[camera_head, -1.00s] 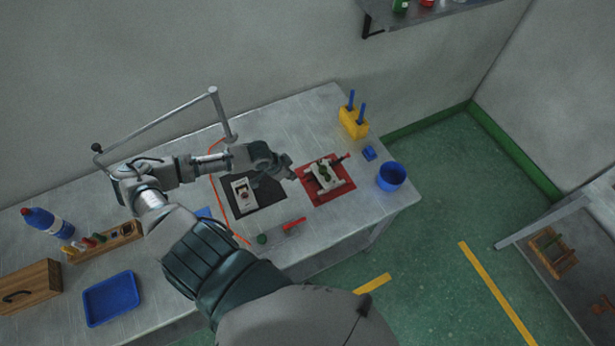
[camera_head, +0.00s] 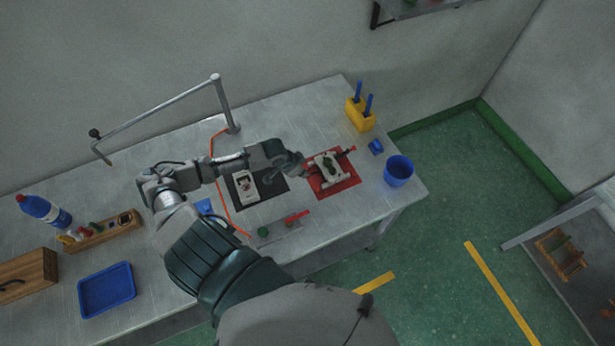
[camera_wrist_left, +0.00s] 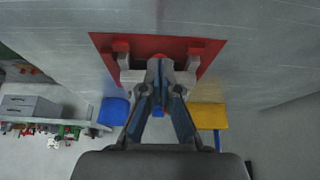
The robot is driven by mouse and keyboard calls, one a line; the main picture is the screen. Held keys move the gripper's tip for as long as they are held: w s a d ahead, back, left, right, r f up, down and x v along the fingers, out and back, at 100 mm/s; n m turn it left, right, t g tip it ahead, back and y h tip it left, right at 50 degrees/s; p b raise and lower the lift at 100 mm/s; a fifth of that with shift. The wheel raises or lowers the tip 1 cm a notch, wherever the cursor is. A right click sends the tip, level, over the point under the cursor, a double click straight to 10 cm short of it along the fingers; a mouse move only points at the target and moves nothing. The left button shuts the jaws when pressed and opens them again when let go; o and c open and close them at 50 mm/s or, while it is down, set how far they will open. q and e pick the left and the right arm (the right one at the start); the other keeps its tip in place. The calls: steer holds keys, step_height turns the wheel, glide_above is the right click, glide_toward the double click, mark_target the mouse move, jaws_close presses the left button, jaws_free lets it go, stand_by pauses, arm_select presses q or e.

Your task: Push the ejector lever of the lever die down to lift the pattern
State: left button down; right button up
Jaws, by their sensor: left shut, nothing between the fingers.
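The lever die (camera_head: 334,177) is a pale block on a red mat (camera_head: 349,183) at the right part of the table. A small dark green piece (camera_head: 329,162) shows on its top. A dark bar with a red part (camera_head: 346,152) sticks out at its far right. My left gripper (camera_head: 300,164) is at the die's left side, shut and empty. In the left wrist view the shut fingers (camera_wrist_left: 161,84) lie in front of the die (camera_wrist_left: 132,76) and hide its middle. I cannot tell whether they touch the ejector lever. My right gripper is in neither view.
A dark mat (camera_head: 268,190) with a pale die (camera_head: 246,184) lies left of the red mat. A blue cup (camera_head: 398,172) and a yellow holder (camera_head: 360,115) stand to the right. A plate with a red-handled tool (camera_head: 297,216) lies in front. A lamp arm (camera_head: 160,106) stands behind.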

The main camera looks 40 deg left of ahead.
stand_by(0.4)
arm_select(q)
step_height(320, 180, down, 2)
steer(key=shift+f+b, duration=0.15)
steer(key=shift+b, duration=0.3)
steer(key=s+a+r+p, duration=0.1)
steer(key=s+p, duration=0.1)
steer(key=p, duration=0.2)
steer(key=shift+r, duration=0.35)
steer(key=shift+s+a, duration=0.15)
steer(key=shift+s, duration=0.15)
steer(key=shift+f, duration=0.2)
